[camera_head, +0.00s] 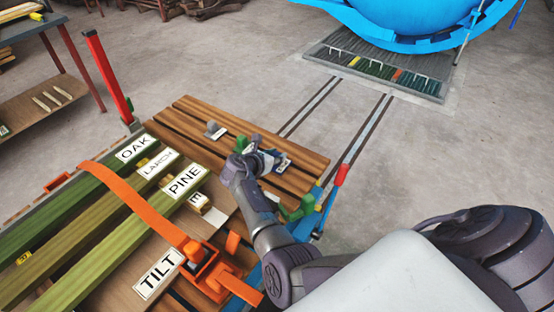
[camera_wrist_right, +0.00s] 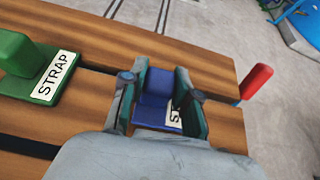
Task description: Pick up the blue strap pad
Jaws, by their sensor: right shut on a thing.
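The blue strap pad (camera_wrist_right: 157,100) is a small blue block with an upright part and a white label, partly hidden, in the right wrist view. My right gripper (camera_wrist_right: 160,97) is shut on it, with a green-faced finger on each side. In the head view my right gripper (camera_head: 262,157) is over the far part of the slatted wooden bed (camera_head: 235,122), and the pad is mostly hidden by the fingers. I cannot tell whether the pad touches the slats. My left gripper is not in view.
A green strap pad (camera_wrist_right: 38,75) labelled STRAP sits left of the gripper in the right wrist view. A grey pad (camera_head: 215,131) lies on the slats. A red-topped post (camera_head: 342,174) stands at the bed's right edge. Labelled beams and an orange strap (camera_head: 135,197) lie at left.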

